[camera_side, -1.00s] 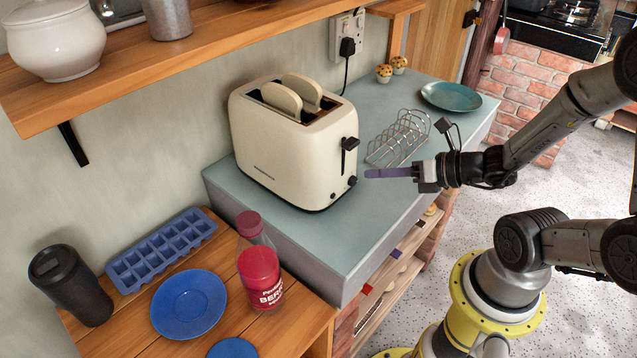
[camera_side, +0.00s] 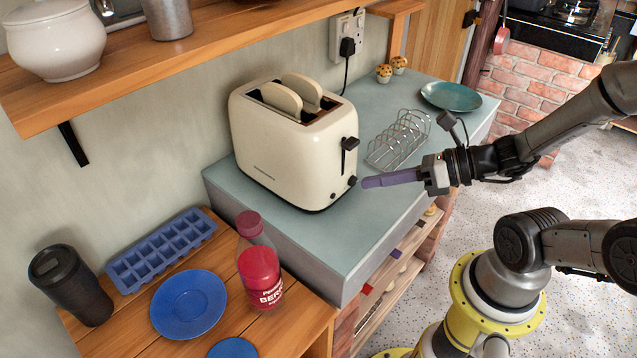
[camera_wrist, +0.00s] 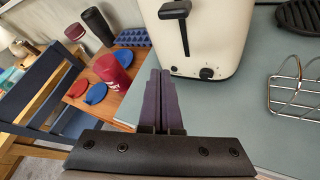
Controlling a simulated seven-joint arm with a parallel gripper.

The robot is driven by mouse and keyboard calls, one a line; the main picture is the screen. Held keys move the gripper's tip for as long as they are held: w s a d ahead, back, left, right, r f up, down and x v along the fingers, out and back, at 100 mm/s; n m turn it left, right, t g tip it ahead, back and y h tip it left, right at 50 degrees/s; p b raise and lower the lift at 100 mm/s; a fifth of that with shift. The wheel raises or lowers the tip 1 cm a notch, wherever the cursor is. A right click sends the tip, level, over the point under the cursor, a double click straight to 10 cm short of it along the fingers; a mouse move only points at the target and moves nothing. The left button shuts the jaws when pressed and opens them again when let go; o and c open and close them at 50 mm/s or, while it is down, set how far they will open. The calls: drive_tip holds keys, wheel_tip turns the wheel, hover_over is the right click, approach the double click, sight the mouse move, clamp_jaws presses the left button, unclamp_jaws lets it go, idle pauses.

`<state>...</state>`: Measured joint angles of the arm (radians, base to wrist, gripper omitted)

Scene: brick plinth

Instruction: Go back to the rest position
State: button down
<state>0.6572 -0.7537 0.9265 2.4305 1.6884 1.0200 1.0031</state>
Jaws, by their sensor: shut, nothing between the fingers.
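My gripper (camera_side: 366,183) has long purple fingers and is shut with nothing between them. In the side view its tips are just right of the cream toaster (camera_side: 285,150), low near the toaster's dark knob, over the counter's front part. I cannot tell whether the tips touch the toaster. In the wrist view my gripper (camera_wrist: 160,75) points forward, with the toaster (camera_wrist: 205,40) just beyond and to the right. Two bread slices (camera_side: 300,88) stand in the toaster's slots, and its black lever (camera_side: 349,145) sits high on the end face.
A wire toast rack (camera_side: 400,140) stands behind my gripper on the blue-grey counter (camera_side: 325,240). A teal plate (camera_side: 450,96) and two muffins (camera_side: 391,69) are farther back. A red bottle (camera_side: 259,270), blue plate (camera_side: 188,303), ice tray (camera_side: 160,250) and black tumbler (camera_side: 70,285) occupy the lower wooden table.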

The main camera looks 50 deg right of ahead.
drive_tip(key=s+a+r+n+g, duration=0.3)
drive_tip(key=s+a+n+g, duration=0.15)
drive_tip(key=n, duration=0.55)
drive_tip(key=s+a+r+n+g, duration=0.25)
drive_tip(key=s+n, duration=0.25)
drive_tip(key=n, duration=0.6)
drive_tip(key=d+r+n+t+h, duration=0.1)
drive_tip(key=d+r+n+h, duration=0.1)
drive_tip(key=d+n+h, duration=0.4)
drive_tip(key=d+n, duration=0.4)
drive_tip(key=n, duration=0.3)
drive_tip(key=shift+d+r+n+h, duration=0.25)
drive_tip(key=shift+r+n+h, duration=0.05)
drive_tip(key=shift+r+n, duration=0.1)
